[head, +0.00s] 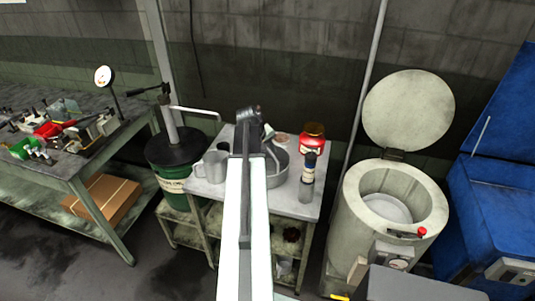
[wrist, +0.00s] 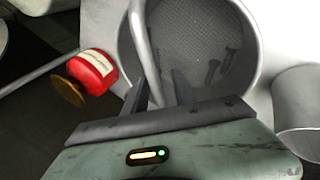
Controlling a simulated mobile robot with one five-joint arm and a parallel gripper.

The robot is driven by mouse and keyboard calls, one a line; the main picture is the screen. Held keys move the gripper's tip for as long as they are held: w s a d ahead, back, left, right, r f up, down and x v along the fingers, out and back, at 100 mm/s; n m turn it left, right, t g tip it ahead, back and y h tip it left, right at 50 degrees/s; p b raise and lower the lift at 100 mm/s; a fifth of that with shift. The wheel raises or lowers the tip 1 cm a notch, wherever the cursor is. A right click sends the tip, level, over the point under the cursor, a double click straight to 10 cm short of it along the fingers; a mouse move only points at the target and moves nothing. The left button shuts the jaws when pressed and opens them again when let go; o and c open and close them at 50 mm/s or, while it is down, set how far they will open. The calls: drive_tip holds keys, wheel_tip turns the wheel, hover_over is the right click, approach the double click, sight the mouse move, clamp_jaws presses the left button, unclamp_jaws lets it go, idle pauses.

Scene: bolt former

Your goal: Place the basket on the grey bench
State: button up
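The basket (head: 281,175) is a round grey metal pan, partly hidden behind my arm in the head view. It appears to stand on the top of the grey bench (head: 207,189). In the wrist view the basket (wrist: 256,55) shows a mesh floor with dark bolts (wrist: 222,65) lying on it. Its upright handle runs down between my gripper's fingers. My gripper (wrist: 164,88) looks open around the handle, with a gap beside the right finger. In the head view my gripper (head: 266,135) is over the basket.
A grey mug (head: 212,166) stands left of the basket, a red tin (head: 312,138) and a dark-labelled bottle (head: 307,180) to its right. A green drum (head: 177,187) stands left of the bench. A round furnace (head: 353,217) with its lid up stands right.

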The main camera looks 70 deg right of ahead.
drive_tip(key=p+v, duration=1.1)
drive_tip(key=v, duration=0.1)
drive_tip(key=shift+r, duration=0.2)
drive_tip(key=w+a+f+n+t+y, duration=0.2)
drive_tip(key=w+a+n, duration=0.1)
drive_tip(key=w+a, duration=2.1)
drive_tip(key=w+a+n+y, duration=0.1)
drive_tip(key=w+a+n, duration=0.1)
drive_tip(key=a, duration=1.8)
drive_tip(key=w+a+n+y, duration=0.1)
drive_tip(key=w+a+n, duration=0.2)
drive_tip(key=a, duration=1.7)
drive_tip(key=shift+w+a+f+y, duration=0.2)
drive_tip(key=shift+w+y, duration=0.2)
drive_tip(key=shift+w, duration=0.1)
